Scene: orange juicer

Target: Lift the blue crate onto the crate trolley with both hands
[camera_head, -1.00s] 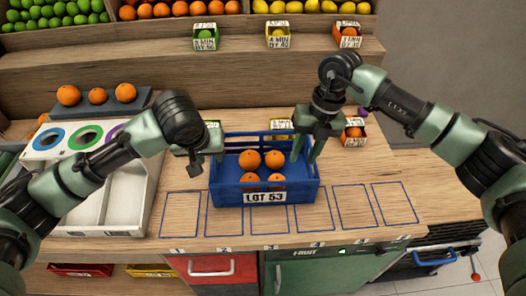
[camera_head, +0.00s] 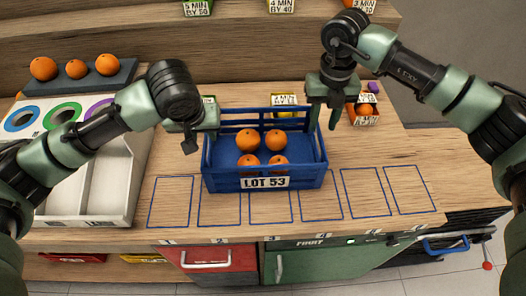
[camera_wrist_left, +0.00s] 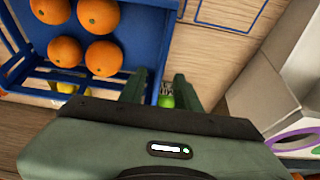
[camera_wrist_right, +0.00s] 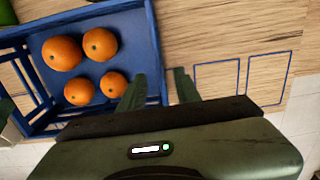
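The blue crate (camera_head: 215,178), labelled LOT 53, stands upright on the wooden counter with several oranges (camera_head: 247,140) inside. My left gripper (camera_head: 198,143) is at its left end. In the left wrist view its fingers (camera_wrist_left: 160,92) are apart, one on each side of the crate's end wall (camera_wrist_left: 160,40). My right gripper (camera_head: 322,118) is at the right end. In the right wrist view its fingers (camera_wrist_right: 160,90) are also apart, astride the other end wall (camera_wrist_right: 150,45). A low dark unit with a blue bar (camera_head: 446,246), possibly the crate trolley, stands at the lower right.
Blue outlined rectangles (camera_head: 362,193) mark the counter in front of the crate. A white sorting tray (camera_head: 85,205) lies at the left. Small labelled boxes (camera_head: 364,117) stand behind the crate. A red drawer (camera_head: 212,258) and green cabinet (camera_head: 330,264) are below.

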